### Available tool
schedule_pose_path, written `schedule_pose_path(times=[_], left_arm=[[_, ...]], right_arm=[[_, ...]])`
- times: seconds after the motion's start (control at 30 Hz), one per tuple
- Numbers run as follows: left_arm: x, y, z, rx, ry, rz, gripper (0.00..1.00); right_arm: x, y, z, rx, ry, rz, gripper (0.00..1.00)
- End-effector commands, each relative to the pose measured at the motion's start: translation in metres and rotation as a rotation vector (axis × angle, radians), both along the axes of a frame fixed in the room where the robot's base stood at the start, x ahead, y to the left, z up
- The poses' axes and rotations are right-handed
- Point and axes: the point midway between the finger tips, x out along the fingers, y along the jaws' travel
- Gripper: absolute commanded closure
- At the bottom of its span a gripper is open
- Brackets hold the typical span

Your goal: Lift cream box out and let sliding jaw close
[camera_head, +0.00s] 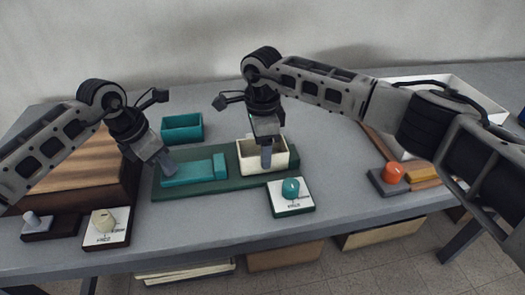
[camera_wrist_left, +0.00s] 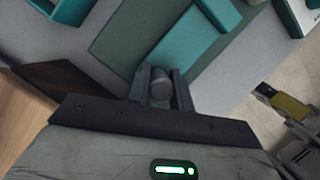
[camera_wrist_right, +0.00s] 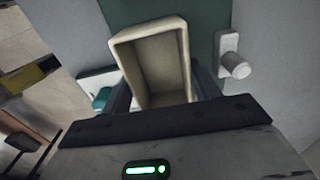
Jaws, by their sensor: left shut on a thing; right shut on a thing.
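The cream box (camera_head: 281,163) is upright and open-topped at the right end of the green base (camera_head: 196,189). My right gripper (camera_head: 266,160) is shut on it, with a finger on each side in the right wrist view (camera_wrist_right: 163,98). I cannot tell whether the box rests on the base or is slightly raised. The teal sliding jaw (camera_head: 195,172) lies on the base, its raised end block (camera_head: 220,166) a small gap left of the box. My left gripper (camera_wrist_left: 160,95) is shut on a grey knob (camera_wrist_left: 161,84) by the jaw's left end.
A teal tray (camera_head: 182,128) stands behind the base. A card with a teal knob (camera_head: 290,188) lies in front of the box. A card with a cream knob (camera_head: 104,222) is at front left; an orange knob (camera_head: 393,173) is at right. A grey peg (camera_wrist_right: 236,66) shows beside the box.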

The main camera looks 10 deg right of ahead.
Motion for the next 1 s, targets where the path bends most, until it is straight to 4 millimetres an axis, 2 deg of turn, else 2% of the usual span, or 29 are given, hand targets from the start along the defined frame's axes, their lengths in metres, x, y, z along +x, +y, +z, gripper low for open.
schedule_pose_path(times=[0.2,0.4,1.0], left_arm=[[0.002,0.002,0.002,0.0,-0.002,0.007,1.0],[0.002,0.002,0.002,0.0,-0.002,0.007,1.0],[0.002,0.002,0.002,0.0,-0.003,0.007,1.0]], right_arm=[[0.001,-0.001,0.044,0.0,-0.006,-0.001,0.62],[0.001,0.0,0.079,0.0,-0.005,0.0,0.62],[0.001,0.0,0.133,0.001,-0.004,0.0,0.62]])
